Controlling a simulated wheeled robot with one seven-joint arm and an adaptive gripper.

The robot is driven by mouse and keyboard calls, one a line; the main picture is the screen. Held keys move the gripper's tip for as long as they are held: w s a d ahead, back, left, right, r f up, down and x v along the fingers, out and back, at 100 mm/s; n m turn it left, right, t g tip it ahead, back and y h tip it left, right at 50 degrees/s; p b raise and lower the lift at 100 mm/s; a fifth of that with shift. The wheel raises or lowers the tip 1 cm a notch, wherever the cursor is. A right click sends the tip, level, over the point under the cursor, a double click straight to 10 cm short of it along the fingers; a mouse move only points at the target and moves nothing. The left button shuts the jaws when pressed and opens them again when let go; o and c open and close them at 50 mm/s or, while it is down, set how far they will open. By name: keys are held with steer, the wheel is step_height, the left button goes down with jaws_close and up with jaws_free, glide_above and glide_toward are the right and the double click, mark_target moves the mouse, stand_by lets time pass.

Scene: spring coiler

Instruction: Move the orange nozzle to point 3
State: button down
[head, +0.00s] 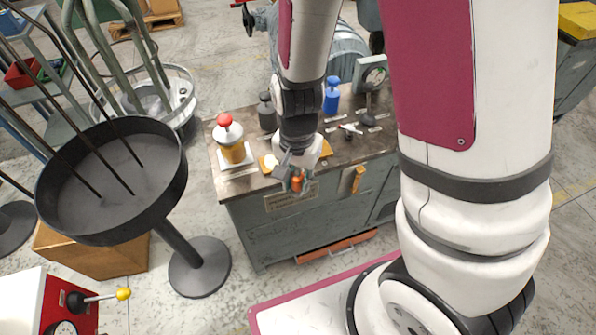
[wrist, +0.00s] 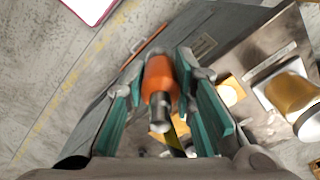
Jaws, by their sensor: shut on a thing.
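The orange nozzle (wrist: 158,82) has an orange body and a dark metal end. My gripper (wrist: 160,95) is shut on it, with a teal-padded finger on each side. In the head view my gripper (head: 294,180) hangs at the front edge of the grey workbench (head: 275,238), and the orange nozzle (head: 296,183) shows small between the fingers. In the wrist view the floor and the bench front lie beyond the nozzle. I see no mark that I can read as point 3.
A red-topped bottle with amber contents (head: 232,142) stands on the bench's left end. A dark bottle (head: 267,112), a blue bottle (head: 332,95) and a dial gauge (head: 372,75) stand farther back. A round black tray on a stand (head: 178,150) is at the left.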

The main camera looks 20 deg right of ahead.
mark_target(297, 175)
steer(key=shift+s+r+p, duration=0.1)
steer(key=shift+r+p, duration=1.45)
steer(key=shift+r, duration=0.65)
